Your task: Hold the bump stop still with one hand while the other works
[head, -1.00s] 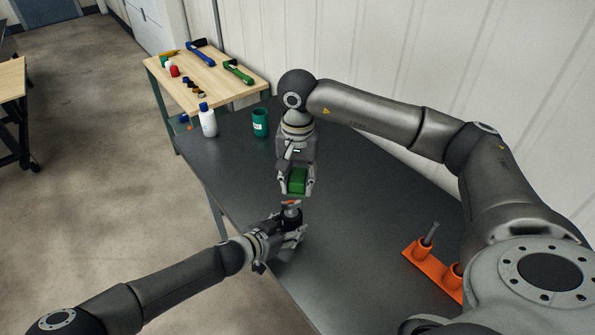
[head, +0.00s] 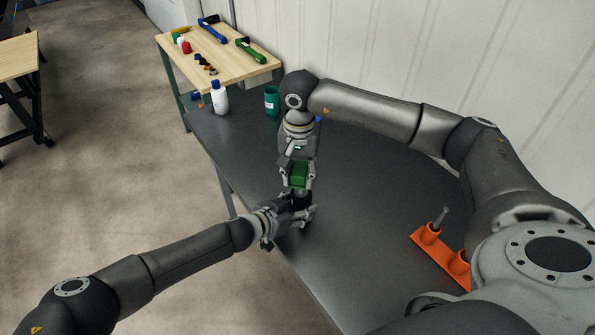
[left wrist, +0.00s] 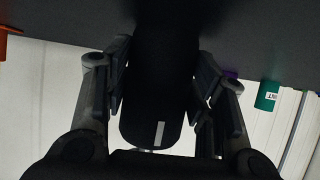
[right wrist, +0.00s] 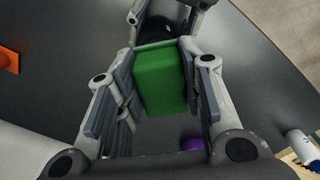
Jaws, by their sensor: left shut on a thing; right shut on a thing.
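The bump stop appears to be the black cylinder (head: 302,200) on the dark bench, and it looks upright. My left gripper (head: 304,212) is shut around it from the side. In the left wrist view the black cylinder (left wrist: 160,90), with a white stripe, sits between the fingers. My right gripper (head: 299,180) comes from above, shut on a green block (head: 299,174). The block (right wrist: 160,80) fills the jaws in the right wrist view.
An orange holder (head: 440,259) with a grey pin (head: 441,216) lies at the right of the dark bench (head: 365,215). A white bottle (head: 220,98) and green cup (head: 272,101) stand at the far end. A wooden side table (head: 225,59) holds tools. A purple thing (right wrist: 193,144) is partly hidden.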

